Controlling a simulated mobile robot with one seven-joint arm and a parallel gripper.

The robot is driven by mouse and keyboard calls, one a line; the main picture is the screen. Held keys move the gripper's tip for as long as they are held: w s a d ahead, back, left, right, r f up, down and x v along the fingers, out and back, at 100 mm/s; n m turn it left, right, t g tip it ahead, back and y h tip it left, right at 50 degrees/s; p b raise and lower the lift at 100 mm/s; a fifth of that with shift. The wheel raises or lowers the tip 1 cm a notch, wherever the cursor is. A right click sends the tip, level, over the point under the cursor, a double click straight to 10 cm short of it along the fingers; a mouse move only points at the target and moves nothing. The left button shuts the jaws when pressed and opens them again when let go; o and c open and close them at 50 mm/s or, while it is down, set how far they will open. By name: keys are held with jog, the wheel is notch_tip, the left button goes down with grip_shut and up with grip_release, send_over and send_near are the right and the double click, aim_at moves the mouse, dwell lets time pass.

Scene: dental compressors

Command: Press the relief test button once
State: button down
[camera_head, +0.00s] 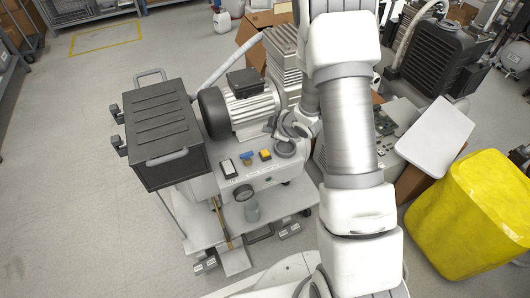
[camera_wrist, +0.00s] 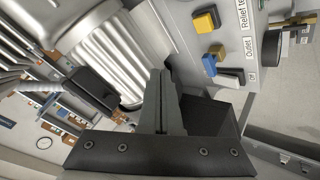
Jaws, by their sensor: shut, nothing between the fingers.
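The relief test button is a yellow square button (camera_head: 265,155) on the light grey panel (camera_head: 262,178) of the compressor cart. It also shows in the wrist view (camera_wrist: 206,20), beside a label (camera_wrist: 243,20) reading "Relief te…", cut off by the frame. My gripper (camera_wrist: 163,74) is shut and empty. In the wrist view its fingertips are left of and below the button, apart from it. In the head view my gripper (camera_head: 272,125) is by the motor, above the button in the picture; its fingertips are hard to make out.
A blue lever (camera_wrist: 209,65) labelled "Outlet" and a rocker switch (camera_head: 228,168) sit next to the button. The ribbed motor (camera_head: 250,105) stands close behind the panel. A black box (camera_head: 165,135) is at left, a yellow covered object (camera_head: 475,210) at right.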

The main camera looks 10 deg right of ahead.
aim_at(268, 154)
jog(key=shift+f+b, duration=3.35)
jog(key=shift+f, duration=0.95)
jog(key=shift+f, duration=0.1)
jog(key=shift+f+b, duration=0.3)
jog(key=shift+b, duration=0.1)
jog(key=shift+f+b, duration=0.55)
jog(key=shift+f, duration=0.05)
jog(key=shift+r, duration=0.15)
jog(key=shift+r+p, duration=0.75)
jog(key=shift+r, duration=0.1)
jog(key=shift+r, duration=0.15)
jog(key=shift+r+p, duration=1.9)
jog(key=shift+r, duration=0.5)
